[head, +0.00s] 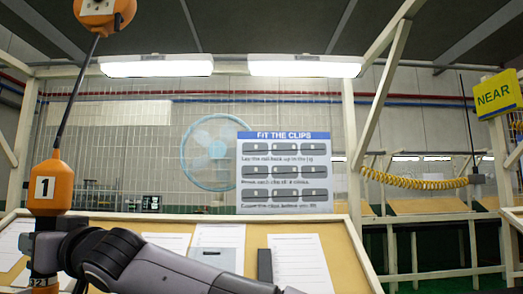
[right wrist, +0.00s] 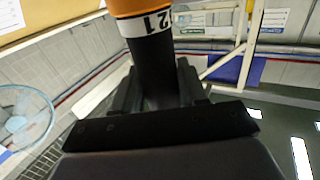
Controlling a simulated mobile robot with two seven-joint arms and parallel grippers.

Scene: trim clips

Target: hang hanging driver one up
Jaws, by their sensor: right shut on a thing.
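Driver one (head: 50,187) is at the left of the head view. It has an orange body with a white "1" label, upright below a dark cable from an orange reel (head: 104,14) at the top. My right gripper (head: 42,250) is around its lower part, just above a white band with black digits. In the right wrist view, my right gripper (right wrist: 158,92) is shut on the driver's black grip (right wrist: 155,65), with its orange part (right wrist: 138,6) beyond. The fingertips are partly hidden. My left gripper is not in view.
A tan board (head: 350,262) with paper sheets and a dark bar (head: 264,265) lies behind my right arm. A "FIT THE CLIPS" sign (head: 284,172) and a blue fan (head: 208,152) are further back. A yellow "NEAR" sign (head: 495,95) hangs at the right.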

